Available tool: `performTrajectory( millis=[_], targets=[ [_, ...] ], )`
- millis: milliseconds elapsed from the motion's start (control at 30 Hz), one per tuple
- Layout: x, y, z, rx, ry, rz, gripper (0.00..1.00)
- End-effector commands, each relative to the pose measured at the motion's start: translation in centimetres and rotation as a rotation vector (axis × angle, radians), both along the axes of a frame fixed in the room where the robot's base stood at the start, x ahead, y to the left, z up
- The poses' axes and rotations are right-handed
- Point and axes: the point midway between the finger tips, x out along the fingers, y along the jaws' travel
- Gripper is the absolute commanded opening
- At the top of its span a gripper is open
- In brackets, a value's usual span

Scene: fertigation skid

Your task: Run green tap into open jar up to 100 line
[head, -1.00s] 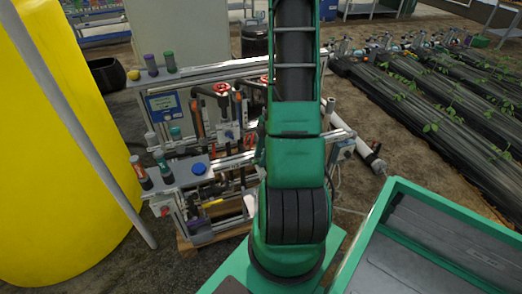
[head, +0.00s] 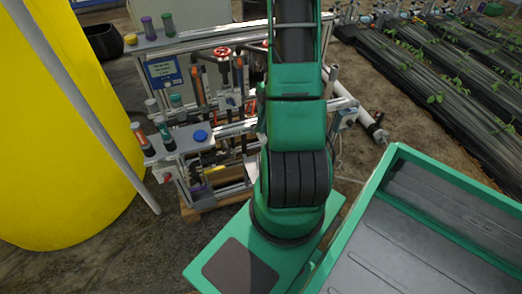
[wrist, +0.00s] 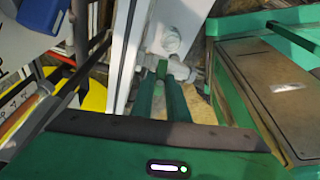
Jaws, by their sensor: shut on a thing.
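In the wrist view, my gripper (wrist: 160,82) has its two green fingers close together, shut on a small green handle (wrist: 162,68). The handle sits on a pale grey tap body (wrist: 178,69), beside a white upright post (wrist: 124,55). In the head view my own arm hides the gripper and this tap. I cannot make out the open jar or its 100 line in either view, nor any running liquid.
The skid carries a round blue lid (head: 200,135), red handwheels (head: 222,53) and several capped bottles, one with a green cap (head: 167,20). A yellow tank (head: 60,170) stands at the left. A green-rimmed tray (head: 450,180) is at the lower right.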

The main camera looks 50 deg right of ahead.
Motion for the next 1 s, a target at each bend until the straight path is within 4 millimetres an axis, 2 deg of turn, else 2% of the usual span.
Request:
performTrajectory(
  millis=[133,467,700,1000],
  targets=[
    [0.25,-0.14,0.07,-0.003,-0.004,0.122,0.00],
    [0.31,-0.18,0.09,-0.005,-0.005,0.157,0.00],
    [0.44,-0.16,0.08,-0.004,-0.005,0.348,0.00],
    [0.46,-0.19,0.10,-0.005,-0.007,0.369,0.00]
  ],
)
